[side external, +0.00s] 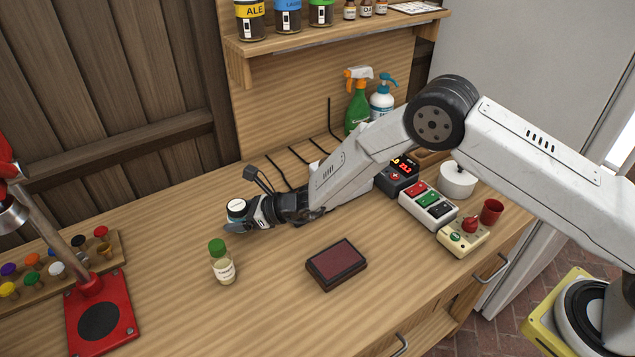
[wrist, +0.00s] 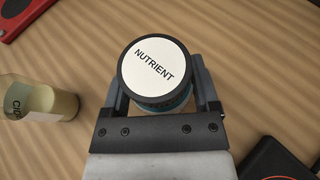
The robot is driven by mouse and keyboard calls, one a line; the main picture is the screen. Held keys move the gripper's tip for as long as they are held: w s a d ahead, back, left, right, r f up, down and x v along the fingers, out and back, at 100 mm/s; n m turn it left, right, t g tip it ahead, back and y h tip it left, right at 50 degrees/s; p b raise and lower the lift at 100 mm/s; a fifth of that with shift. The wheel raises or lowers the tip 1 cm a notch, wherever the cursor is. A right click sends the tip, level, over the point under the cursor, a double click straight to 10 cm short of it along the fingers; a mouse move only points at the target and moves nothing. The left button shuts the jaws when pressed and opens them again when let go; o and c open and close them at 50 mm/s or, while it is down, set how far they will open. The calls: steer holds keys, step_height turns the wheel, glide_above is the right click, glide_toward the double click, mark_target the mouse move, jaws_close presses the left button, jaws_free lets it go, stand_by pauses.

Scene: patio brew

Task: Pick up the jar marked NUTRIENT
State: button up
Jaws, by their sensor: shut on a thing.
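The NUTRIENT jar (wrist: 155,72) has a dark lid with a white round label reading NUTRIENT, seen from above in the wrist view. It also shows at the end of my arm in the side view (side external: 237,208). My gripper (wrist: 157,85) is shut on the jar, with one finger on each side of it. In the side view my gripper (side external: 240,222) is low over the wooden bench. The jar's lower part is mostly hidden, so I cannot tell whether it touches the bench.
A green-capped jar (side external: 222,262) of pale contents stands close by; it is at the left in the wrist view (wrist: 38,100). A dark red pad (side external: 337,264) lies on the bench. A red-based stand (side external: 100,312) is at left, a button box (side external: 428,205) at right.

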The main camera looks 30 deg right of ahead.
steer(key=s+d+r, duration=0.2)
steer(key=s+r, duration=0.3)
steer(key=s, duration=0.1)
steer(key=s+d+r, duration=0.3)
steer(key=s+r, duration=0.3)
steer(key=shift+s+d+r, duration=0.3)
steer(key=shift+s, duration=0.1)
stand_by(0.6)
